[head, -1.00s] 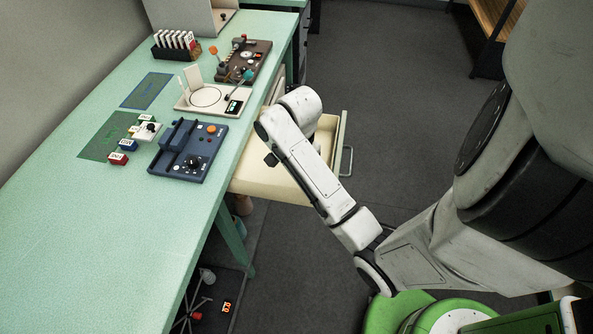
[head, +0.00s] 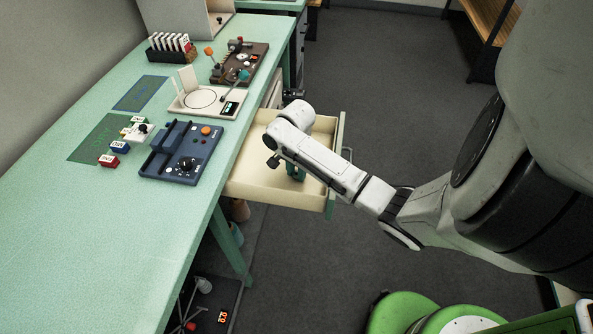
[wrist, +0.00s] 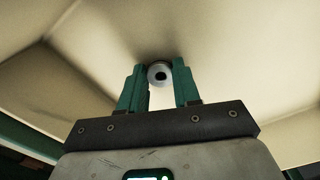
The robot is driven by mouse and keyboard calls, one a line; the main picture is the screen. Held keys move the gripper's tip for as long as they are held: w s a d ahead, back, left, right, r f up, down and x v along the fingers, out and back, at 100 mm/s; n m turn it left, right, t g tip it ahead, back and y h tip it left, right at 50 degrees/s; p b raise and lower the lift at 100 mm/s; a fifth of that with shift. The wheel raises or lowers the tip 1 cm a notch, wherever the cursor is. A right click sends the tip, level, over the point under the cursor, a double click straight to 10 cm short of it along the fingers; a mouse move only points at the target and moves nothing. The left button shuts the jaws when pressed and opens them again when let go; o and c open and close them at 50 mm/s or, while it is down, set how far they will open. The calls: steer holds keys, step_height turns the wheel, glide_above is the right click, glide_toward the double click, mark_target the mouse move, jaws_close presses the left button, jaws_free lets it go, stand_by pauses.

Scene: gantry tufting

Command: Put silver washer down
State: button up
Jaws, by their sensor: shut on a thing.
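The silver washer (wrist: 159,74) is a small grey ring with a dark hole. In the wrist view it sits between the fingertips of my gripper (wrist: 159,80), which is shut on it. Beyond it are the cream inner surfaces of the open drawer (wrist: 225,50). In the head view the drawer (head: 250,178) is pulled out from the green bench, and my gripper (head: 296,172) points down inside its outline, partly hidden by my arm. The washer cannot be made out in the head view. I cannot tell whether it touches the drawer floor.
On the green bench (head: 120,230) stand a blue device (head: 183,150) with knobs, a cream plate device (head: 205,98), a brown device (head: 240,62), a card rack (head: 170,47) and several small labelled blocks (head: 108,160). The near bench top is clear. The drawer front and handle jut out over the floor.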

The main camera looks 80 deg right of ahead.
steer(key=o, duration=1)
steer(key=shift+f, duration=0.1)
steer(key=shift+o, duration=0.2)
